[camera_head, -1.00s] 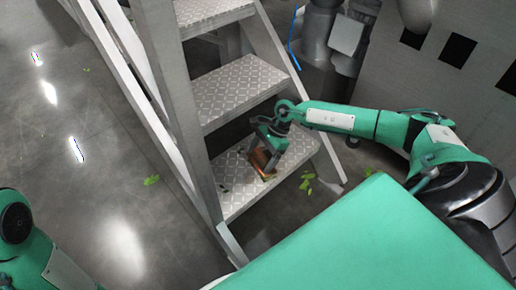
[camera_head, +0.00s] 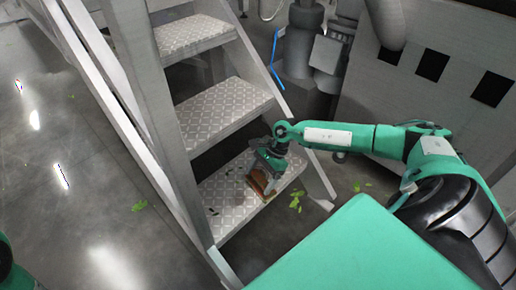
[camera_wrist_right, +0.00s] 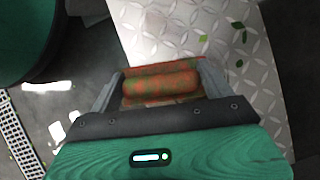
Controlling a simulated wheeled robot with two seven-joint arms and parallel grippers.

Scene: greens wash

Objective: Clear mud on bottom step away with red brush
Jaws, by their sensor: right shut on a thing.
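The bottom step (camera_head: 225,197) is a diamond-plate metal tread. My right gripper (camera_head: 263,178) is over its right part, shut on the red brush (camera_head: 259,186). In the right wrist view the brush (camera_wrist_right: 160,82) lies between the two fingers, red with greenish-brown patches, and the step (camera_wrist_right: 235,40) is beneath. I cannot tell whether its bristles touch the tread. Brown mud shows around the brush in the head view, but its edges are hard to make out. Small dark and green bits lie on the step. My left gripper is not in view.
Two higher steps (camera_head: 215,108) rise behind, with side rails (camera_head: 165,110) along the stairs. Green leaves (camera_head: 297,200) lie on the floor right of the bottom step. Pipes and a blue hose (camera_head: 276,60) stand behind. The floor at left is open.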

